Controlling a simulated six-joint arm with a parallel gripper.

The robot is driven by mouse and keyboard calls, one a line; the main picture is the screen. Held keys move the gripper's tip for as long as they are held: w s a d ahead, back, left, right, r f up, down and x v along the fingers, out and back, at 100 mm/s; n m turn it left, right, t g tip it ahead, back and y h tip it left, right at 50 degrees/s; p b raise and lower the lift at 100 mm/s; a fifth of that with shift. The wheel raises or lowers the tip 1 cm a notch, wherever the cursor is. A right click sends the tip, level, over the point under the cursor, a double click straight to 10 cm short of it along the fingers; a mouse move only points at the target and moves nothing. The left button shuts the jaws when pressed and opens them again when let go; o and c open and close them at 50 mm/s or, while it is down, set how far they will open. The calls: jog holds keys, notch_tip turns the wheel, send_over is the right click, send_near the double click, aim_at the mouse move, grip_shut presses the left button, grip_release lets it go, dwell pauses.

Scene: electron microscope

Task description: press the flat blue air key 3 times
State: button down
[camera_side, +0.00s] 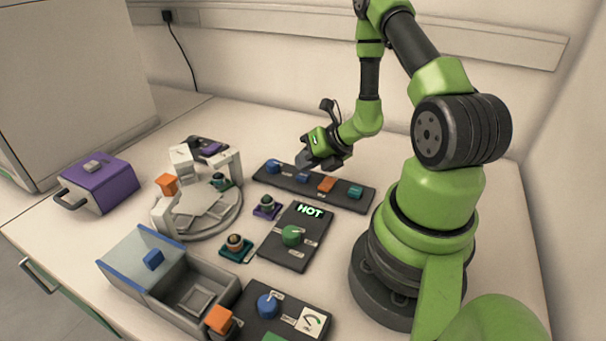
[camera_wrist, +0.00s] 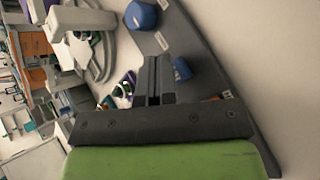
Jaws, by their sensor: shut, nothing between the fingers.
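The flat blue air key (camera_side: 303,178) is on the dark key panel (camera_side: 340,196), between a rounder blue key (camera_side: 272,166) and an orange key (camera_side: 326,184). My gripper (camera_side: 303,161) is shut and empty, low over the left part of the panel, close to the flat blue key. In the wrist view the shut fingers (camera_wrist: 155,64) point between the round blue key (camera_wrist: 141,15) and the flat blue key (camera_wrist: 181,69), which is just right of the fingers. I cannot tell whether the fingertips touch anything.
A teal key (camera_side: 355,191) ends the panel on the right. A HOT display box with a green knob (camera_side: 291,236) stands in front. A white ring-shaped stage (camera_side: 240,207), a purple box (camera_side: 98,184) and a grey bin (camera_side: 203,272) lie to the left and front.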

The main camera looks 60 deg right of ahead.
aim_at(305, 174)
jog(key=shift+r, duration=2.9)
jog(key=shift+f, duration=3.05)
jog(key=shift+f, duration=0.45)
jog(key=shift+r, duration=0.15)
dwell(0.4)
jog(key=shift+r, duration=0.3)
